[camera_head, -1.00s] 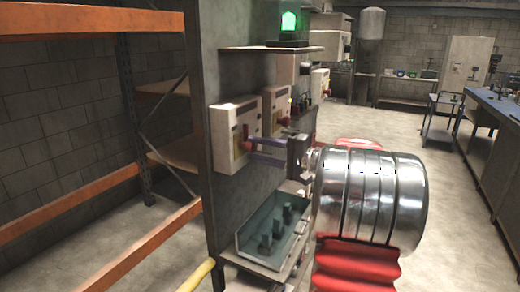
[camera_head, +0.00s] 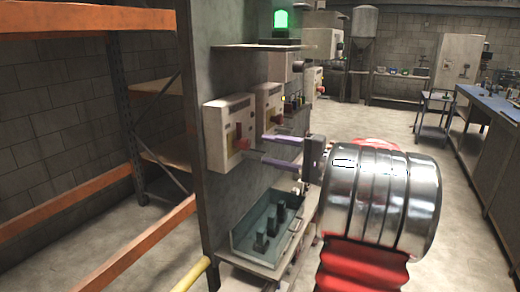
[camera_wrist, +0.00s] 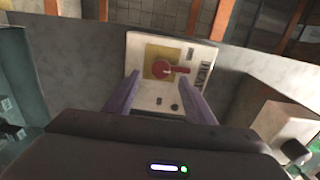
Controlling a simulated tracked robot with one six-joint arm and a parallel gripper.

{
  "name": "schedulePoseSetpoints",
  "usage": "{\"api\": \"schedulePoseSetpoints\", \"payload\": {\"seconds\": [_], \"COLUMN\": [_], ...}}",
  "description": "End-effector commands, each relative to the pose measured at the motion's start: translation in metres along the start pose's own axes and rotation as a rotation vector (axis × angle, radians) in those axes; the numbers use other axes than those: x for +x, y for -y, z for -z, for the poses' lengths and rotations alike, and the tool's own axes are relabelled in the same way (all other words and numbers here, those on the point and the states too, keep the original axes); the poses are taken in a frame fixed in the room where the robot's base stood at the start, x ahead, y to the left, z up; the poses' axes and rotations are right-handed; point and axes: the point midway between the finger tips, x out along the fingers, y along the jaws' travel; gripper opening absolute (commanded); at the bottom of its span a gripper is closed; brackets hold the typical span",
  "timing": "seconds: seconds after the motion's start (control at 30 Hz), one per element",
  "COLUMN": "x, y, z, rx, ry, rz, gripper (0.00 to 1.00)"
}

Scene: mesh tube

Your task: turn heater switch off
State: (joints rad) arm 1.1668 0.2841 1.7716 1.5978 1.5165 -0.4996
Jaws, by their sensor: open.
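A pale switch box (camera_head: 214,137) with a red rotary switch (camera_head: 242,144) is mounted on the grey panel. In the wrist view the box (camera_wrist: 143,97) lies ahead, and its red switch (camera_wrist: 168,69) sits on a yellow plate with its handle pointing right.
A second similar box (camera_head: 265,100) is just beyond the first. A green lamp (camera_head: 281,20) glows on a shelf above. An open tray (camera_head: 243,240) with dark blocks sits below. An orange rack (camera_head: 85,190) stands left; floor is open to the right.

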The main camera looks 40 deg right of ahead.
Motion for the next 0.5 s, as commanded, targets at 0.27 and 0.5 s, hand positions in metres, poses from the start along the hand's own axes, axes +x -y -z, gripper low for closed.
{"api": "schedulePoseSetpoints", "payload": {"seconds": [0.27, 0.5], "x": [-0.050, -0.072], "y": [-0.001, -0.001], "z": [0.001, 0.000], "rx": [0.001, 0.000], "ry": [-0.003, 0.000], "rz": [0.000, -0.001], "gripper": [0.49, 0.49]}}
